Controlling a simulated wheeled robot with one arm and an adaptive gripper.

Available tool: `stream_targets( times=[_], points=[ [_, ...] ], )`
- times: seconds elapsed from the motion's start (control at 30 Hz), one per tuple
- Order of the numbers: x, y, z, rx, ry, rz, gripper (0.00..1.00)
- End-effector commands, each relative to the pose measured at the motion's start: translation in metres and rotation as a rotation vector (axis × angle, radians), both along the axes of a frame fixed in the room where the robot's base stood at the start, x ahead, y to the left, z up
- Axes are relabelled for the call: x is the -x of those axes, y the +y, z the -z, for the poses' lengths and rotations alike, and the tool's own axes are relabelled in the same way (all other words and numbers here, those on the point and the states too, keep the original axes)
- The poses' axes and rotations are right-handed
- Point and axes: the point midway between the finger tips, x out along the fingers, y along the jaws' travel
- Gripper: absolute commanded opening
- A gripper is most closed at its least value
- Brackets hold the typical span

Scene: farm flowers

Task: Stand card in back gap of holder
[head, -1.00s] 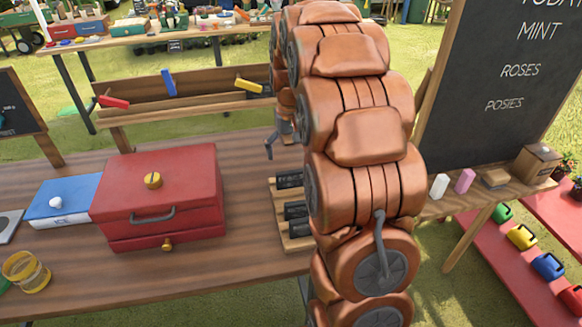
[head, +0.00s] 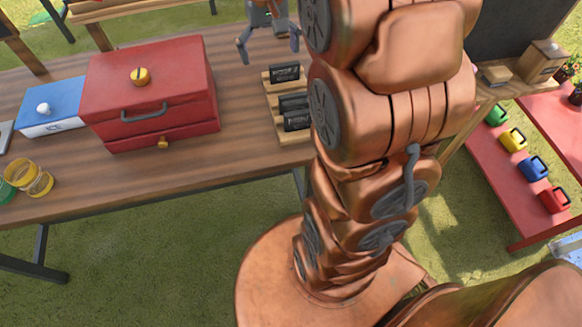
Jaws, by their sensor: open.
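The wooden holder (head: 271,101) stands on the table to the right of the red box, partly hidden by my arm. Several dark cards sit in it: one at the back (head: 285,73) and others nearer the front (head: 296,121). My gripper (head: 267,52) is at the top edge of the head view, above the table just behind and left of the holder. Its fingers are apart, with nothing seen between them. The exact gaps of the holder are too small to tell fully.
A red box (head: 150,75) with a grey handle stands left of the holder. Bare table lies between box and holder.

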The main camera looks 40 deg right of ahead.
Motion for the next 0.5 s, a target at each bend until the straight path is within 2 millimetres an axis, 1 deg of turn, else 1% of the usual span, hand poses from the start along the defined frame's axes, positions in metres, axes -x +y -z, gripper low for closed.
stream_targets(
  times=[0.03, 0.17, 0.2, 0.27, 0.3, 0.37, 0.4, 0.47, 0.5],
  points=[
    [0.014, 0.014, -0.001, -0.001, 0.004, -0.022, 1.0],
    [0.049, 0.044, 0.003, -0.006, 0.022, -0.07, 1.0],
    [0.062, 0.052, 0.005, -0.007, 0.028, -0.086, 1.0],
    [0.079, 0.064, 0.007, -0.009, 0.036, -0.108, 1.0],
    [0.092, 0.072, 0.01, -0.011, 0.045, -0.123, 1.0],
    [0.11, 0.082, 0.014, -0.012, 0.051, -0.145, 1.0],
    [0.123, 0.088, 0.017, -0.014, 0.059, -0.16, 1.0],
    [0.142, 0.097, 0.021, -0.014, 0.067, -0.182, 1.0],
    [0.155, 0.102, 0.025, -0.015, 0.074, -0.198, 1.0]
  ],
)
